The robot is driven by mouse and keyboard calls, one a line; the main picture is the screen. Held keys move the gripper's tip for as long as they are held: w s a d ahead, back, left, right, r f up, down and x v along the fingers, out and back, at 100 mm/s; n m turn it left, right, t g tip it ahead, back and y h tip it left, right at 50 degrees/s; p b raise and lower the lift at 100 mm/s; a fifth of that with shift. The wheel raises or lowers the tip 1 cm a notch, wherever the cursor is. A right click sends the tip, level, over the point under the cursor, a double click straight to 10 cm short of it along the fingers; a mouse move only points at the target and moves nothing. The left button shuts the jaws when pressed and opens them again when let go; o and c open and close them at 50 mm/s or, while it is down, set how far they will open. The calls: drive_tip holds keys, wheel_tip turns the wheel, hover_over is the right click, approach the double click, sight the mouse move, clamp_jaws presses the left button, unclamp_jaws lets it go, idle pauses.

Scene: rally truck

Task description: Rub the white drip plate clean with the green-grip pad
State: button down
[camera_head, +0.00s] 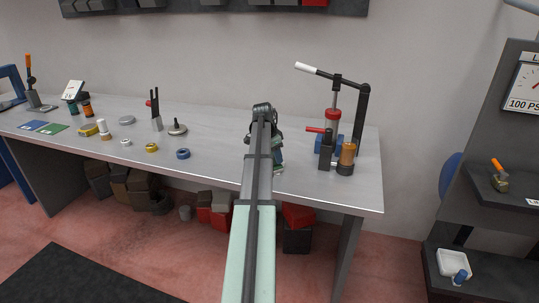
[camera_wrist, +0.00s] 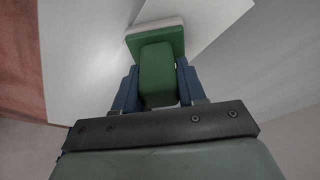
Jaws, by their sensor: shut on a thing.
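The green-grip pad (camera_wrist: 157,72) is in my gripper (camera_wrist: 157,88) in the wrist view. Its green grip block sits between the two blue fingers, with a wider green plate and a pale pad layer beyond. In the head view my arm reaches over the workbench and hides most of the gripper and pad. A white square shallow dish (camera_head: 453,262), which looks like the drip plate, sits on a low dark shelf at the lower right, far from my gripper. A small blue object (camera_head: 460,277) is at its front edge. Any dirt on the dish is too small to tell.
The grey workbench (camera_head: 210,158) carries several small parts at left. A hand press (camera_head: 334,125) with a white-tipped lever stands right of my arm. Boxes lie under the bench.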

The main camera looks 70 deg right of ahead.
drive_tip(key=shift+s, duration=0.85)
drive_tip(key=shift+r, duration=0.15)
wheel_tip(320, 180, up, 8)
